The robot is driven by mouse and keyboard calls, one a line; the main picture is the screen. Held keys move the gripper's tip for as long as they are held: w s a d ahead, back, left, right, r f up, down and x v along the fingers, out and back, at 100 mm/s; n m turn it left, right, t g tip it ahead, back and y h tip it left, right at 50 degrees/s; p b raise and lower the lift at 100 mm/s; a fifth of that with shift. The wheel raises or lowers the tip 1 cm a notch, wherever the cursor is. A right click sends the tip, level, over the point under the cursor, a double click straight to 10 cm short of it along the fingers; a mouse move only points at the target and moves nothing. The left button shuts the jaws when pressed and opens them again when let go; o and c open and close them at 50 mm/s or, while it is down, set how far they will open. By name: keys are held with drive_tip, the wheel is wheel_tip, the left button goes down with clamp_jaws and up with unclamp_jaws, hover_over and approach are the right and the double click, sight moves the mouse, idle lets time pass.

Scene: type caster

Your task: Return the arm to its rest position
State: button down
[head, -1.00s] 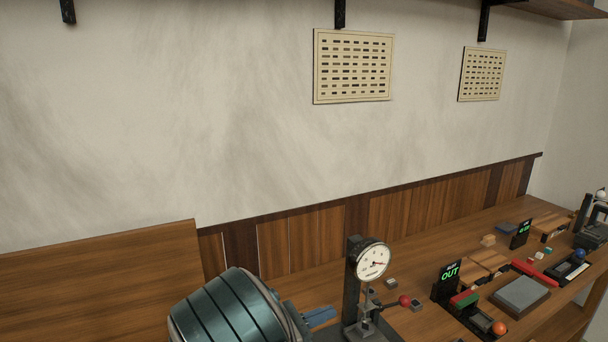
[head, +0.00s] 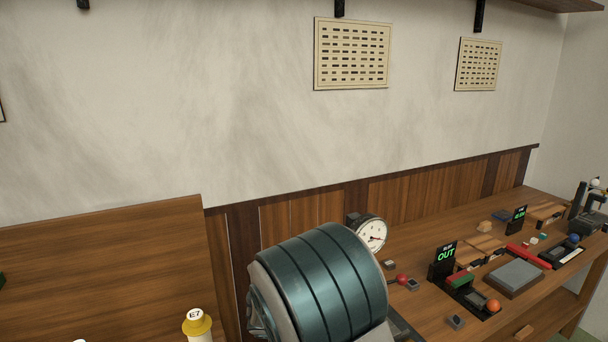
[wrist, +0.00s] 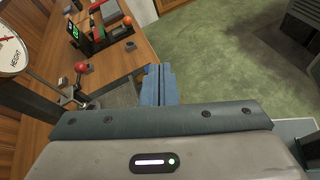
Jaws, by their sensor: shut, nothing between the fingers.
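My gripper (wrist: 158,80) shows in the wrist view as two blue fingers pressed together, with nothing between them. It is in the air beside the bench, with the bench edge and green floor beyond it. In the head view my teal arm link (head: 322,285) fills the lower middle and hides the gripper. The dial gauge (head: 370,235) stands on the bench just behind that link, partly covered. It also shows at the left of the wrist view (wrist: 12,52), close to my gripper, with its red-knobbed lever (wrist: 82,68).
The wooden bench (head: 420,300) runs to the right, holding an "OUT" sign (head: 444,260), a grey pad (head: 515,276) and small blocks. A yellow-capped piece marked E7 (head: 197,322) is at lower left. Green floor (wrist: 215,70) is open in the wrist view.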

drive_tip(key=s+d+f+m+y+b, duration=0.1)
drive_tip(key=s+f+m+y+b, duration=0.3)
drive_tip(key=s+m+y+b, duration=0.2)
drive_tip(key=s+d+f+m+y+b, duration=0.2)
drive_tip(key=s+f+m+y+b, duration=0.2)
drive_tip(key=s+m+y+b, duration=0.3)
drive_tip(key=s+m+b, duration=0.1)
drive_tip(key=s+m, duration=0.3)
drive_tip(key=shift+s+f+m+y, duration=0.3)
drive_tip(key=shift+f+m, duration=0.1)
